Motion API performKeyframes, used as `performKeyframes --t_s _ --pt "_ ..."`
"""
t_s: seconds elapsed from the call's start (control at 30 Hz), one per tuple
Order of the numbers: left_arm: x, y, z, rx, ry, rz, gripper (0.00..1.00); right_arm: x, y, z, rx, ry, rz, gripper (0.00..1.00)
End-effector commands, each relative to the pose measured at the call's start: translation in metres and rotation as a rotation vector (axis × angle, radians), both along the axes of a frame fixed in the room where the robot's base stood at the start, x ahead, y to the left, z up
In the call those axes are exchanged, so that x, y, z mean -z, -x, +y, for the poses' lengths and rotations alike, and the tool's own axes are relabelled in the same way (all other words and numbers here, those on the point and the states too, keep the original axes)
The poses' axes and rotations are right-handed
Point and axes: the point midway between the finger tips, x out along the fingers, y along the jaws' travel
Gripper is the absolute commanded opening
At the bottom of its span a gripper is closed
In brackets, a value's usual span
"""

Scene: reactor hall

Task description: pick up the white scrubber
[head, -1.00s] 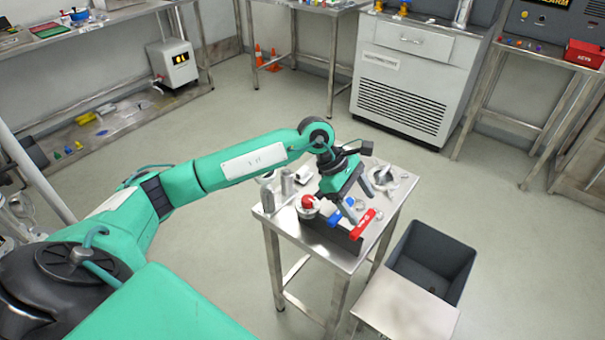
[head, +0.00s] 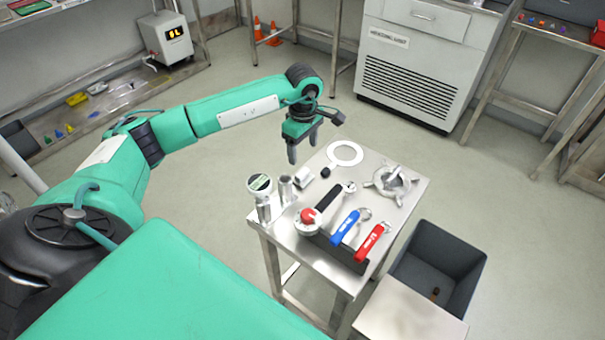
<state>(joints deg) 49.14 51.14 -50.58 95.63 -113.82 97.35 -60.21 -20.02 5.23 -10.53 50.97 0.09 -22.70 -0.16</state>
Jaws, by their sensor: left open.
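A small white block (head: 305,178), which looks like the white scrubber, lies on the steel table (head: 411,208) near its back left edge. It is too small to be sure what it is. My left gripper (head: 302,149) points down, open and empty, beyond the table's back left edge in the picture. Its fingers appear above and apart from the white block. My right gripper is not in view.
Red-knobbed (head: 308,215), blue (head: 345,228) and red-handled (head: 372,241) parts sit in front. A grey bin (head: 415,283) stands right.

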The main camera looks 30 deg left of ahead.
Motion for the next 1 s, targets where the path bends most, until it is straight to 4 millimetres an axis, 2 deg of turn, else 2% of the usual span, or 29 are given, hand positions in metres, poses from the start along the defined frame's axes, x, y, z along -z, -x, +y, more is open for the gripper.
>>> performKeyframes --t_s 0.07,0.17,0.4,0.5,0.57,0.73,0.83,0.97,1.0 --pt "0.015 0.001 0.000 -0.001 0.001 0.004 0.71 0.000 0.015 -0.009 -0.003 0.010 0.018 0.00" --pt "0.029 0.001 0.000 -0.001 0.001 0.002 0.71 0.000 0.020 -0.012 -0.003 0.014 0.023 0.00" --pt "0.042 0.000 0.000 0.001 0.001 0.000 0.71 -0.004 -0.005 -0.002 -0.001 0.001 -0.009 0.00" --pt "0.052 0.001 0.001 -0.001 0.002 0.003 0.71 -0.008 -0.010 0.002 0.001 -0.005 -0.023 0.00" --pt "0.060 0.001 0.002 -0.001 0.002 0.003 0.71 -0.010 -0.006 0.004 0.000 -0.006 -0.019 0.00" --pt "0.086 0.001 0.002 -0.001 0.002 0.001 0.71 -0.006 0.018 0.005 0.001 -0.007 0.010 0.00" --pt "0.090 0.000 0.002 0.000 0.002 -0.001 0.71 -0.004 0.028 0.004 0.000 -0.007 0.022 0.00" --pt "0.090 0.000 0.002 0.000 0.001 -0.002 0.71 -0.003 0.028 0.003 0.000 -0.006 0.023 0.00" --pt "0.090 0.000 0.002 0.000 0.001 -0.001 0.67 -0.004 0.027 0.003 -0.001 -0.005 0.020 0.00"
